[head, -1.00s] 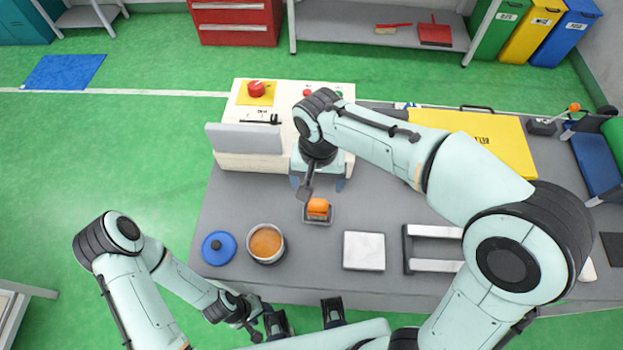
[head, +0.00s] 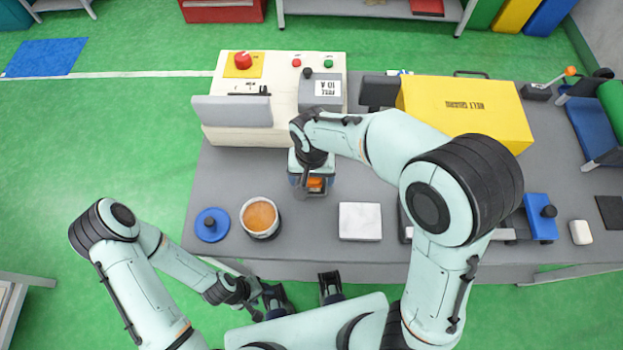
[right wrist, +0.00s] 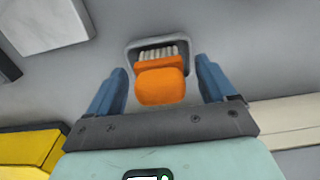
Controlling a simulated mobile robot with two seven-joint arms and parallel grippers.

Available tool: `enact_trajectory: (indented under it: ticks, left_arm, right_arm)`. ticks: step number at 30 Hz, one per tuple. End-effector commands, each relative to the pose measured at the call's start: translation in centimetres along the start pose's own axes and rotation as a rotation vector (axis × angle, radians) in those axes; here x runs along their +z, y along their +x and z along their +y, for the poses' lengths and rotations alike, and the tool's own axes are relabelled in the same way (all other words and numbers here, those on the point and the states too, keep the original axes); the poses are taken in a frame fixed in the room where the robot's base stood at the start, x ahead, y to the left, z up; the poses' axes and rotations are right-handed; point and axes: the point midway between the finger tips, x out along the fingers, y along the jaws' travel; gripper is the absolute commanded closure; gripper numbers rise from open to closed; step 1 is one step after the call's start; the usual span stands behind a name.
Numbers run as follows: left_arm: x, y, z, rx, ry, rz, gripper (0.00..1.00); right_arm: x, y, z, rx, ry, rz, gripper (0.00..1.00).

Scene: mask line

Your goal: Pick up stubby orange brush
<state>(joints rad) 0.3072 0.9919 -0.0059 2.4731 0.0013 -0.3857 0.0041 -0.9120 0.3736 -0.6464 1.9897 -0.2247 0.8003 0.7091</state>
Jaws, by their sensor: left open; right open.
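The stubby orange brush (head: 314,183) stands in a small grey holder on the grey table, partly hidden by my right wrist in the head view. In the right wrist view the brush (right wrist: 161,82) shows its orange handle and pale bristles, with the holder's rim (right wrist: 131,48) around the bristle end. My right gripper (right wrist: 161,80) is open, one blue finger on each side of the brush, with gaps on both sides. In the head view my right gripper (head: 312,184) is over the brush. My left gripper (head: 300,285) is low by the table's front edge, open and empty.
A pot of orange-brown contents (head: 261,216) and a blue lid (head: 211,225) are left of the brush. A white block (head: 360,221) is to the right. A cream machine (head: 215,137) stands behind, and a yellow case (head: 466,110) is at back right.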

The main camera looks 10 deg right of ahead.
Motion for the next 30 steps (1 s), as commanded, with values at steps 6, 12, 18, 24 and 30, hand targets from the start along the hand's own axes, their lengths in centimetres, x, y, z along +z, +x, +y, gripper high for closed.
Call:
enact_trajectory:
  ticks: [6, 12, 18, 24, 30]
  left_arm:
    - [0.0, 0.1, 0.0, 0.0, 0.0, 0.0, 0.49]
    - [0.0, 0.1, 0.0, 0.0, 0.0, 0.0, 0.49]
    - [0.0, 0.1, 0.0, 0.0, 0.0, 0.0, 0.49]
    - [0.0, 0.0, 0.0, 0.0, 0.0, 0.0, 0.49]
    - [-0.1, -0.3, 0.1, 0.0, 0.001, 0.001, 0.49]
  right_arm:
    - [0.0, 0.6, 0.0, -0.001, 0.001, 0.0, 0.16]
    - [0.0, 0.5, 0.0, -0.001, 0.001, 0.0, 0.55]
    - [0.0, 0.5, 0.0, -0.001, 0.001, 0.0, 0.75]
    - [0.0, 0.3, 0.0, -0.001, 0.0, 0.0, 0.75]
    - [-0.1, -1.3, -0.1, -0.005, -0.001, 0.002, 0.75]
